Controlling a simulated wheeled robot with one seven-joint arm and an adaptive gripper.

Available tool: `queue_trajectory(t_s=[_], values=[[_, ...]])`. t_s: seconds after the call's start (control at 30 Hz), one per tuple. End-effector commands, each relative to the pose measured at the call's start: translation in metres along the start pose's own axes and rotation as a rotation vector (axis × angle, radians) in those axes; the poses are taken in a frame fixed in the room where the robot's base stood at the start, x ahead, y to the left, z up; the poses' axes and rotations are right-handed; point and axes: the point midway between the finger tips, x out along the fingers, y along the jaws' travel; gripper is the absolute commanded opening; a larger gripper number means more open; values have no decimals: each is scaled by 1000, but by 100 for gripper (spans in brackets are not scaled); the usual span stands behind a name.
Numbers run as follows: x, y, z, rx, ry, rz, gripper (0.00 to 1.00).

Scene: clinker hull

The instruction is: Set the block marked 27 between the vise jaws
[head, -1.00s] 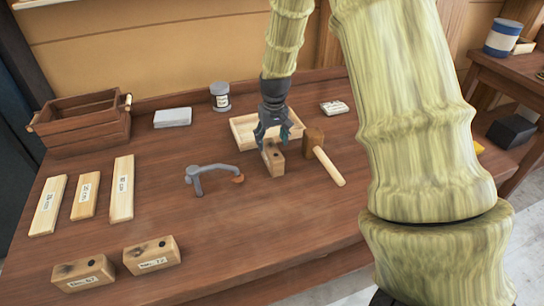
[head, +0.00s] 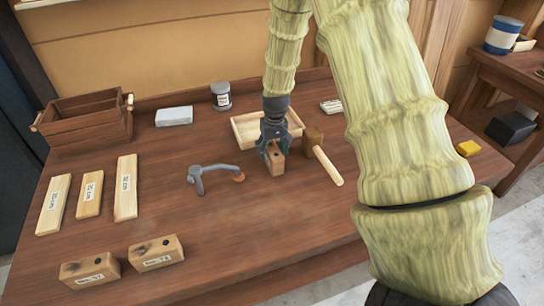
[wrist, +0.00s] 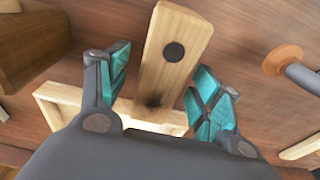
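A wooden block (head: 278,169) with a dark round hole stands on the bench below my gripper (head: 275,152). In the wrist view the block (wrist: 172,60) lies between the two teal-padded fingers of my gripper (wrist: 160,88). The fingers are open, with gaps on both sides of the block. Its label is not in sight. Two similar blocks with labels stand at the front left: one block (head: 90,271) and another block (head: 156,253). Their numbers are too blurred to read surely. I cannot make out vise jaws in these views.
A mallet (head: 327,165) lies close right of the gripper, a shallow wooden tray (head: 245,131) behind it. A grey clamp-like tool (head: 212,172) lies to its left. Labelled wooden strips (head: 89,194) and a slatted crate (head: 88,133) are at left. The bench's front middle is clear.

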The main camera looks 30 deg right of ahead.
Motion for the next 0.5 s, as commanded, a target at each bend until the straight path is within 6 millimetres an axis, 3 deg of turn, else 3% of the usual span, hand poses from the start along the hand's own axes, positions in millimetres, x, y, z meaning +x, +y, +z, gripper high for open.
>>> queue_trajectory(t_s=[0.03,0.3,0.37,0.5], values=[[0,0,0,0,0,0,58],[0,0,0,0,0,0,9],[-1,0,0,0,1,0,1],[-1,0,0,0,1,0,1]])
